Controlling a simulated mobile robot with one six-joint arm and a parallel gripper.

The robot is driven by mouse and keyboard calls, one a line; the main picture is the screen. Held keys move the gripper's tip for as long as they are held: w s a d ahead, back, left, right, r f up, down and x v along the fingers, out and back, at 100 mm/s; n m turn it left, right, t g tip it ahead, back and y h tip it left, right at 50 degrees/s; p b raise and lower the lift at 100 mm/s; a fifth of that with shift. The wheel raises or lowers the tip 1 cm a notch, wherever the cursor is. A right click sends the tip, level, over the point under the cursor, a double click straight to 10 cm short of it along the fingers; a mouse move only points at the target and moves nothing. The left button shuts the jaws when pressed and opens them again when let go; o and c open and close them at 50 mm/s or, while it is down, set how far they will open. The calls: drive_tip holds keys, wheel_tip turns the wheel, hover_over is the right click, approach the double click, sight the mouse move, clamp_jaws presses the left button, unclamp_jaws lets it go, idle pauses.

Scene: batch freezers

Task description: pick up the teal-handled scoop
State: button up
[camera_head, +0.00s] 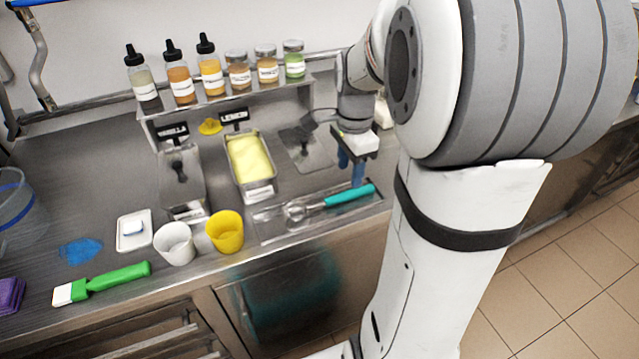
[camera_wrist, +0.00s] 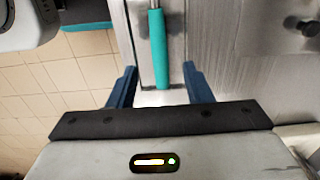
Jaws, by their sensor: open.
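The teal-handled scoop (camera_head: 325,203) lies in a shallow metal tray (camera_head: 270,229) at the counter's front edge, its teal handle pointing right and its metal head left. My gripper (camera_head: 352,172) is just above the handle's right end. In the wrist view the teal handle (camera_wrist: 158,48) runs between the two blue fingers, and my gripper (camera_wrist: 155,85) is open with space on both sides of it. The scoop's head is out of the wrist view. I cannot tell the exact height of the fingers above the handle.
A yellow cup (camera_head: 225,232) and a white cup (camera_head: 174,244) stand left of the tray. A metal pan of yellow ice cream (camera_head: 250,160) sits behind it. A green-handled spatula (camera_head: 112,280) lies at the front left. Several bottles and jars line the back shelf (camera_head: 225,103).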

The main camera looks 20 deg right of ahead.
sight(345, 193)
drive_tip(key=f, duration=0.6)
drive_tip(key=shift+s+a+f, duration=0.1)
drive_tip(key=shift+a+f, duration=0.25)
drive_tip(key=shift+f, duration=0.05)
drive_tip(key=shift+c, duration=0.5)
clamp_jaws()
